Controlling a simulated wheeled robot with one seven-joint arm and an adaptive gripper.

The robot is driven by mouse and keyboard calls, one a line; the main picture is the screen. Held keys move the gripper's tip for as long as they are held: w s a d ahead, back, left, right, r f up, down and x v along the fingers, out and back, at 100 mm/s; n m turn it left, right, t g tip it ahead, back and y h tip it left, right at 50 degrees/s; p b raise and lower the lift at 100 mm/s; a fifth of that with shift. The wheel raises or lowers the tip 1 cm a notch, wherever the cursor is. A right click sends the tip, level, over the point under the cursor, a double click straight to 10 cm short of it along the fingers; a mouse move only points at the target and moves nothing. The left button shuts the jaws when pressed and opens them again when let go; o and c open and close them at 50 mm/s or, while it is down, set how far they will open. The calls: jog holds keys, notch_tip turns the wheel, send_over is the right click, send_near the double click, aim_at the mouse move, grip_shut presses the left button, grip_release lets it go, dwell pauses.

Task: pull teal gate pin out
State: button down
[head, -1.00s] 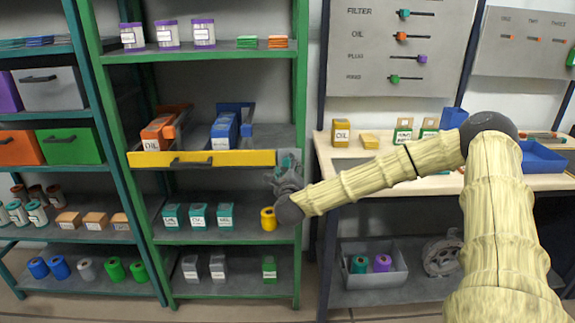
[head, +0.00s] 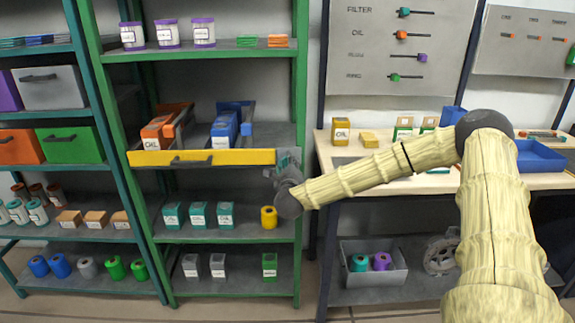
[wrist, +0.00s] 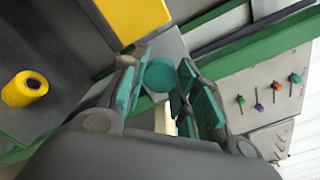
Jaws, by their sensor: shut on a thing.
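The teal gate pin (wrist: 160,74) shows its round teal end between my two fingers in the wrist view, in front of a grey plate. My gripper (head: 287,170) is shut on it, at the right end of the yellow drawer front (head: 215,158), by the green shelf post. In the head view my gripper and wrist mostly hide the pin. How far the pin sits in the plate cannot be seen. The yellow drawer front also shows in the wrist view (wrist: 133,18).
A yellow spool (head: 269,217) stands on the shelf just below my gripper. Teal boxes (head: 198,214) stand left of it. The drawer holds orange and blue bins (head: 225,130). A workbench (head: 345,160) with boxes lies to the right, under my arm.

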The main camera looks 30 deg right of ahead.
jog(key=shift+b+v, duration=0.45)
jog(key=shift+v, duration=1.2)
jog(key=shift+f, duration=0.15)
jog(key=c, duration=1.1)
grip_release()
jog(key=shift+s, duration=0.1)
jog(key=shift+o, duration=0.2)
jog(key=v, duration=1.2)
jog(key=shift+d, duration=0.1)
